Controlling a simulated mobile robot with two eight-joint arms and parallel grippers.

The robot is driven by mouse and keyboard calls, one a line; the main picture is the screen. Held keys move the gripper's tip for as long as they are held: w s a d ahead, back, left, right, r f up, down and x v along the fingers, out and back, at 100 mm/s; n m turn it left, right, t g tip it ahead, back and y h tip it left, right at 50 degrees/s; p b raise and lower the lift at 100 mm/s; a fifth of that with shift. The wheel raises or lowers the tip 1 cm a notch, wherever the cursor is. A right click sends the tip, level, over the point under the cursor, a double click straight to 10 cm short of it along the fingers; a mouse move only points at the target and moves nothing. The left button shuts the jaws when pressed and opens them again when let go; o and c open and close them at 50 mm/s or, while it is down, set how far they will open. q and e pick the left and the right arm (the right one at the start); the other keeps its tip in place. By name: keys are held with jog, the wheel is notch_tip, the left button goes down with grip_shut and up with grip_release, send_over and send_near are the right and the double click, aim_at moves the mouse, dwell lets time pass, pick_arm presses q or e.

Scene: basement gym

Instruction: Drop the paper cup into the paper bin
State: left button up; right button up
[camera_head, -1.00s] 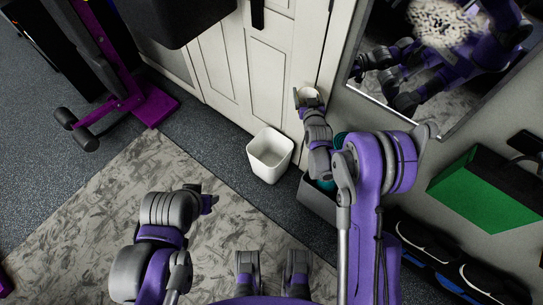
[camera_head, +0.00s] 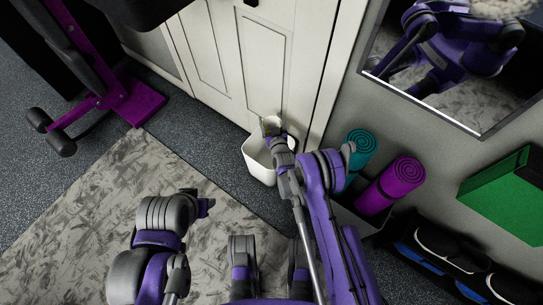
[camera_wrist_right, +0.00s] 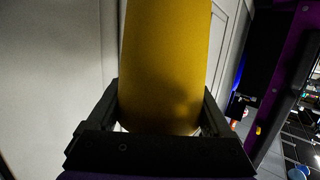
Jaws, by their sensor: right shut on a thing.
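The paper cup (camera_wrist_right: 165,65) is yellow in the right wrist view, held between the two dark fingers of my right gripper (camera_wrist_right: 160,112). In the head view my right gripper (camera_head: 271,132) is shut on the cup, whose pale open top (camera_head: 272,121) shows past the fingers. The white paper bin (camera_head: 257,164) stands on the floor by the white door. Seen from above, the cup and gripper overlap the bin's far right rim; their height above it cannot be told. My arm hides the bin's right part. My left gripper (camera_head: 204,207) is over the mat, its jaws unclear.
White door panels (camera_head: 268,60) rise behind the bin. A purple gym machine (camera_head: 140,101) stands left.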

jog(key=shift+f+b, duration=0.4)
jog(key=shift+f, duration=0.25)
notch_tip(320, 180, down, 4)
jog(key=b, duration=0.3)
jog(key=shift+f, duration=0.25)
jog(key=o, duration=1.1)
jog(key=shift+c, duration=0.2)
jog(key=shift+s, duration=0.1)
